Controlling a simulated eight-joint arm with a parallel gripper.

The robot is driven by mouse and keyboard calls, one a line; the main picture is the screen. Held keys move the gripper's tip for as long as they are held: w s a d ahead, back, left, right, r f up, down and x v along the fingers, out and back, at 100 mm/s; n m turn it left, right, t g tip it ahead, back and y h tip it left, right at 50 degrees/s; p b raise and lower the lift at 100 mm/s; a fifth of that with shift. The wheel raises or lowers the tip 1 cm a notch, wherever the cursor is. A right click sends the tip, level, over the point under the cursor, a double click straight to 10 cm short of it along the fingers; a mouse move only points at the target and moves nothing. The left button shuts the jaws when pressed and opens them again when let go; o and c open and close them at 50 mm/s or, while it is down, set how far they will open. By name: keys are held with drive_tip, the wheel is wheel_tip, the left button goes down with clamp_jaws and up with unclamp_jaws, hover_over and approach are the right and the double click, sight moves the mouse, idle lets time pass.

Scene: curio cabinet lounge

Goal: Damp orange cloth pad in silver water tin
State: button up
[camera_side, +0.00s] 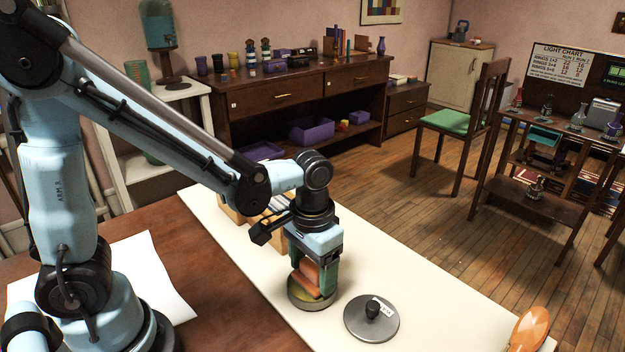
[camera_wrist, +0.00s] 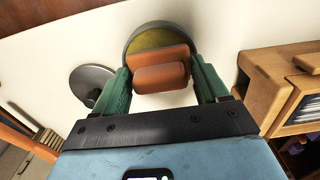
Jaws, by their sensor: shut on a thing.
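The orange cloth pad (camera_side: 309,274) is held between the green fingers of my gripper (camera_side: 313,280). In the wrist view the pad (camera_wrist: 160,68) spans the gap between both fingertips (camera_wrist: 160,80). The silver tin (camera_side: 312,304) is round and open on the cream table runner, directly below my gripper. In the wrist view its rim and yellowish inside (camera_wrist: 155,38) show behind the pad. I cannot tell whether the pad touches the inside of the tin. A round grey lid (camera_side: 360,325) with a black knob and white tag lies to the right of the tin.
A wooden box with slots (camera_side: 232,214) stands close behind my gripper and also shows at the right in the wrist view (camera_wrist: 262,88). A white paper sheet (camera_side: 150,265) lies left. An orange paddle-shaped thing (camera_side: 530,330) is at the front right. The runner (camera_side: 425,285) is clear beyond the lid.

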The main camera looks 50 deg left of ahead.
sight(312, 264)
drive_tip(key=shift+r, duration=3.45)
drive_tip(key=shift+a+r, duration=0.1)
